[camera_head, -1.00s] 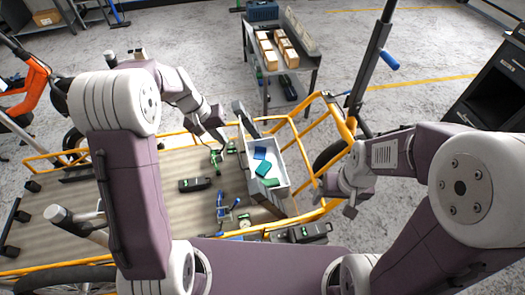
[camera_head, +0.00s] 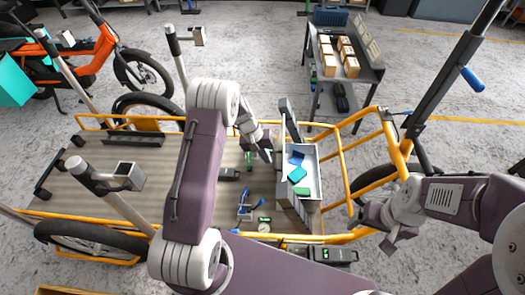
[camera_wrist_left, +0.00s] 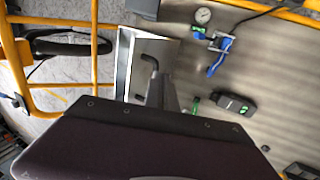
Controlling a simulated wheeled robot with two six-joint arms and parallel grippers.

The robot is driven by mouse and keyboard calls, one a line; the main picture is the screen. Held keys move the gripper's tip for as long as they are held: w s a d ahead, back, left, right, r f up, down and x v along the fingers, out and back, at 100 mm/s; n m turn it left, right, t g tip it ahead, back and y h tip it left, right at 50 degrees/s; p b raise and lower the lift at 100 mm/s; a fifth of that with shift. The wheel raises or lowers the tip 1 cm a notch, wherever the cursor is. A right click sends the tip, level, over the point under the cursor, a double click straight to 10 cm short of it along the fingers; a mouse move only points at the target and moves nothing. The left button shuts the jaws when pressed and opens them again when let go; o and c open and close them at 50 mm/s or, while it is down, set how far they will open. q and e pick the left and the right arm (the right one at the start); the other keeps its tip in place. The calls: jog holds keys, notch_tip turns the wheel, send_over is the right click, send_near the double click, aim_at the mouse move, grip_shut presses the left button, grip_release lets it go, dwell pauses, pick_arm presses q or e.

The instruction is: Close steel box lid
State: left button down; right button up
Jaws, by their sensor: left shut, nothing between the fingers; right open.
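The steel box (camera_head: 311,163) stands open at the right end of the cargo bed, with blue and green items inside. A dark, narrow upright piece (camera_head: 289,118) rises at its far left corner; I cannot tell whether it is the lid seen nearly edge-on. The box also shows in the left wrist view (camera_wrist_left: 123,62), mostly hidden behind my gripper. My left gripper (camera_head: 267,156) is shut and empty, just left of the box; I cannot tell whether it touches. My right gripper (camera_head: 388,236) is open and empty, to the right of the box, outside the yellow rail.
Yellow rails (camera_head: 345,172) surround the bed (camera_head: 90,195). A grey table (camera_head: 362,72) with cartons stands behind. An orange bike (camera_head: 90,55) stands at the far left.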

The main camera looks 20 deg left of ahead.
pick_arm(q)
jog(key=shift+w+d+f, duration=0.15)
jog(key=shift+w+d, duration=0.05)
jog(key=shift+d, duration=0.5)
jog(key=shift+w+d+f, duration=0.2)
jog(key=shift+d, duration=0.45)
jog(key=shift+w+d+f, duration=0.15)
jog(key=shift+w+d, duration=0.05)
jog(key=shift+d, duration=0.5)
pick_arm(e)
jog(key=shift+f, duration=0.15)
